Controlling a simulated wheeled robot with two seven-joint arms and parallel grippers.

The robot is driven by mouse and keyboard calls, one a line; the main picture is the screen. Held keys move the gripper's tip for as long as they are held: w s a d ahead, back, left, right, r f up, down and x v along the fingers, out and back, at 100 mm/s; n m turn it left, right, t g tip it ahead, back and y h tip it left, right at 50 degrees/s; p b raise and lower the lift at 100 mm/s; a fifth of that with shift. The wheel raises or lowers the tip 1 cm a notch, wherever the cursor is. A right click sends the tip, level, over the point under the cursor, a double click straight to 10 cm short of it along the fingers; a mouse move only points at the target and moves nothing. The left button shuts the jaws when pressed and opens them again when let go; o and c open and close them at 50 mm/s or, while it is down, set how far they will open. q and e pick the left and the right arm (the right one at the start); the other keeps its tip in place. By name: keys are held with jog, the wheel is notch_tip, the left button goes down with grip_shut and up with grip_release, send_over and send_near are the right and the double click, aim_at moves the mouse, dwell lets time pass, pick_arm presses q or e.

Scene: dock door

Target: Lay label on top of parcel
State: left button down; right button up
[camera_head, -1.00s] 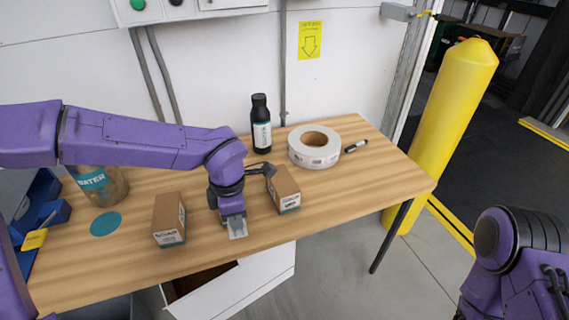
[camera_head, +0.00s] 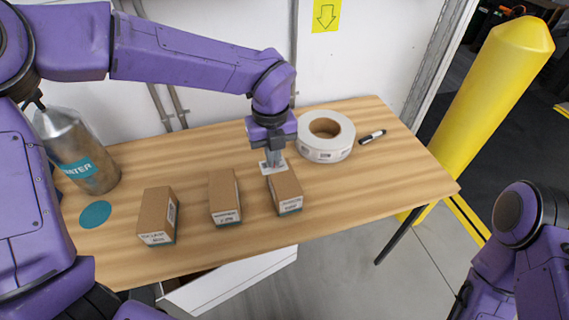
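My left gripper (camera_head: 272,160) points down over the back end of the right carton (camera_head: 285,191). It is shut on a small white label (camera_head: 265,168), which lies flat at the carton's back top edge. I cannot tell whether the label touches the carton. Two similar brown cartons stand to its left, a middle one (camera_head: 224,198) and a left one (camera_head: 158,216). Which carton is the parcel is not clear. My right arm shows at the lower right, but its gripper is out of view.
A white tape roll (camera_head: 325,137) and a black-and-white marker (camera_head: 372,137) lie at the back right of the wooden table (camera_head: 350,200). A labelled container (camera_head: 78,150) and a teal disc (camera_head: 95,214) are at the left. A yellow post (camera_head: 490,95) stands right of the table.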

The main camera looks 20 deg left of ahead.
aim_at(282, 159)
pick_arm(q)
jog(key=w+f, duration=0.1)
jog(key=f, duration=0.1)
jog(key=w+d+f, duration=0.1)
jog(key=w+f, duration=0.1)
jog(key=shift+f, duration=0.1)
jog(key=f, duration=0.1)
jog(key=f+p, duration=0.1)
jog(key=f, duration=0.1)
jog(key=shift+w+d+f, duration=0.2)
jog(key=shift+w+f, duration=0.05)
jog(key=shift+f, duration=0.1)
jog(key=shift+f, duration=0.2)
jog(key=c, duration=1.4)
grip_release()
notch_tip(282, 159, up, 12)
jog(key=shift+r+b, duration=0.25)
jog(key=shift+b, duration=0.2)
